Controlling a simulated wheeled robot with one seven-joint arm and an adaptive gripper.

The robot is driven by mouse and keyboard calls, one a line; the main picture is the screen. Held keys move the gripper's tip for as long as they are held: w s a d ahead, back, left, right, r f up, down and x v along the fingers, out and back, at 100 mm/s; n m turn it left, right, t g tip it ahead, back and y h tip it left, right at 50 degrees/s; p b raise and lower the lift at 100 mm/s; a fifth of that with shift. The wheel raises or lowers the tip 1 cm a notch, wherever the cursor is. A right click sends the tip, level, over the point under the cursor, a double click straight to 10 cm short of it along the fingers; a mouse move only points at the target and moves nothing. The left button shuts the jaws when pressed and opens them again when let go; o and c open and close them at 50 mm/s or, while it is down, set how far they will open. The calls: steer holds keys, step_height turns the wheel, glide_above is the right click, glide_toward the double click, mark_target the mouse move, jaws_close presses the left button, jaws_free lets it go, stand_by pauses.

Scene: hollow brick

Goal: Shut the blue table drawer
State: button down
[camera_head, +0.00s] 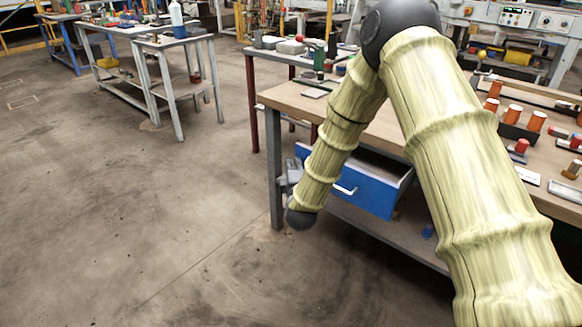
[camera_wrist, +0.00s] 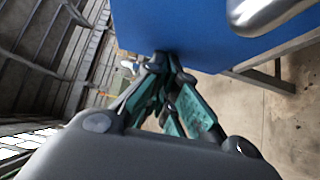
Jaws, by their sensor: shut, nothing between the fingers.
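The blue drawer (camera_head: 372,193) stands pulled out under the wooden tabletop, with its open top and inside showing. Its silver handle (camera_head: 345,189) is on the front, partly next to my arm. In the wrist view the blue drawer front (camera_wrist: 190,25) fills the upper middle, with the handle (camera_wrist: 268,12) at upper right. My gripper (camera_wrist: 160,62) is shut and empty, its fingertips at the edge of the blue front; I cannot tell whether they touch it. In the head view my arm hides most of the gripper, left of the drawer.
The drawer's workbench (camera_head: 390,128) carries several orange-and-white items (camera_head: 512,113) and small tools at right. A grey table leg (camera_head: 275,185) stands left of the drawer. A lower shelf (camera_head: 400,240) lies below it. The floor (camera_head: 130,220) to the left is clear.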

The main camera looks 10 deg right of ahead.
steer(key=w+d, duration=0.3)
steer(key=d, duration=0.2)
steer(key=w+d, duration=0.8)
steer(key=d, duration=0.1)
steer(key=shift+w+d, duration=0.2)
steer(key=shift+d, duration=0.15)
steer(key=shift+w+d, duration=0.3)
steer(key=shift+d, duration=0.05)
steer(key=shift+r, duration=0.15)
steer(key=shift+d+r, duration=0.1)
steer(key=shift+d, duration=0.05)
